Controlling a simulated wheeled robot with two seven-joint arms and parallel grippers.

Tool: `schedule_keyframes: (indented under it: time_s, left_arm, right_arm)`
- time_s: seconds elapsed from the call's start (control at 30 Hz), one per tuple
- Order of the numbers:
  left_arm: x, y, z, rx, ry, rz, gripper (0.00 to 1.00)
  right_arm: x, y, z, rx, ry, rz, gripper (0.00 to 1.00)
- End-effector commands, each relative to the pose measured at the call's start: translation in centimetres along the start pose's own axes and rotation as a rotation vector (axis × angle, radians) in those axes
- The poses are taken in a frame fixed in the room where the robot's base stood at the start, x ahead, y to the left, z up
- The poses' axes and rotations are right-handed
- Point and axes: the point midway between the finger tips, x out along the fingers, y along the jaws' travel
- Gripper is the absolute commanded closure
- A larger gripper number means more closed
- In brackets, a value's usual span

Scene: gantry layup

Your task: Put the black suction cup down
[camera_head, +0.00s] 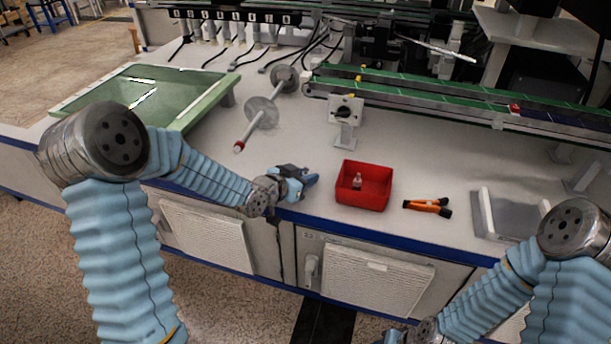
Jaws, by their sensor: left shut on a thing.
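My left gripper (308,181) is at the front edge of the white bench, left of the red bin. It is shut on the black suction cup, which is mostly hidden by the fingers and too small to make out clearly. My right arm comes in at the lower right. Only its wrist and a sliver of the right gripper (392,337) show at the bottom edge, below the bench front, and its fingers are cut off.
A red bin (349,195) holding a small clear piece stands right of my left gripper. A metal spindle with discs (262,112), a green-framed glass panel (200,109) and a green conveyor (420,91) stand behind. Bench between spindle and bin is clear.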

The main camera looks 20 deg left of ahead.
Motion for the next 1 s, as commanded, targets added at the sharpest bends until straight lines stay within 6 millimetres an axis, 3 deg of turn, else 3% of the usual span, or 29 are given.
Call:
schedule_keyframes:
  time_s: [0.37,0.4,0.53,0.9,1.0]
  left_arm:
    - [0.2,0.0,0.4,0.0,0.001,-0.001,1.0]
    - [0.1,0.0,0.3,0.0,0.001,-0.001,0.71]
    - [0.1,0.0,0.2,0.0,0.0,-0.001,0.51]
    - [-0.1,0.0,-0.3,-0.001,0.001,-0.001,0.5]
    - [-1.5,-0.1,-0.1,-0.001,0.002,-0.004,0.5]
  right_arm:
    - [0.6,0.2,0.0,0.001,0.0,0.0,0.57]
    - [0.5,0.2,0.0,0.001,0.0,0.0,0.57]
    - [0.4,0.2,0.0,0.001,0.0,0.0,0.57]
    - [-0.2,-0.1,0.0,0.0,0.0,0.0,0.57]
    - [0.1,0.0,0.0,0.0,0.0,0.0,0.57]
